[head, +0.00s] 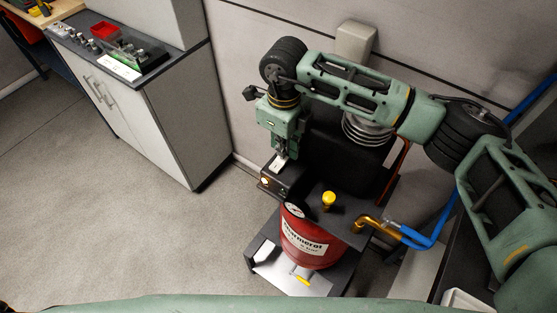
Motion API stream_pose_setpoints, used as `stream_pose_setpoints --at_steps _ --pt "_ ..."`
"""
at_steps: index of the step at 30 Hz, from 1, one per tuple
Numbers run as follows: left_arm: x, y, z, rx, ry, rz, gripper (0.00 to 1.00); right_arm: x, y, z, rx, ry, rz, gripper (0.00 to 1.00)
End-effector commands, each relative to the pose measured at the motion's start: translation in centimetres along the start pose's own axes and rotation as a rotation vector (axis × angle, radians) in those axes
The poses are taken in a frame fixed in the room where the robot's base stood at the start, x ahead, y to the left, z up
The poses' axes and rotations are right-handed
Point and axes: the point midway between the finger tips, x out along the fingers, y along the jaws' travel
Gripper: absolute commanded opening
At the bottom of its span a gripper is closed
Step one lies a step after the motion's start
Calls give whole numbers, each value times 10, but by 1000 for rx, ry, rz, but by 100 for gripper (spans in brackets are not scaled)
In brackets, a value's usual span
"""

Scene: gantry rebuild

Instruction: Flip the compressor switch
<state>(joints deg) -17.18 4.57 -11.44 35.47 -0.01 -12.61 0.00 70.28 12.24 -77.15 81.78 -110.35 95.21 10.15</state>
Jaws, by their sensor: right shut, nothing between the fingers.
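The compressor has a red tank (306,240) with a gauge (295,210) and a white label on its front. A small black switch box (284,185) sits at its upper left, with a pale plate on top. My right arm reaches in from the right. My right gripper (281,157) points down, shut and empty, with its fingertips at the pale plate on the box. I cannot tell whether they touch it. The tips cover part of the plate, and I cannot make out the switch's position. My left gripper is not in view.
A yellow knob (328,199) stands on the compressor top. A brass fitting (367,224) joins a blue hose (428,242) at right. A grey cabinet (150,110) with tools and a red bin (106,31) stands at left. The floor (130,240) between is clear.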

Motion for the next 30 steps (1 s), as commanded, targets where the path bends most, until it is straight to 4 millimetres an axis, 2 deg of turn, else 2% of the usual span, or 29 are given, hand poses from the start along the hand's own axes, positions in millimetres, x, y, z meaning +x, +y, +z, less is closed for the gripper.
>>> stream_pose_setpoints --at_steps 30 --pt "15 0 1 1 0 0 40 16 0 0 0 0 0 0"
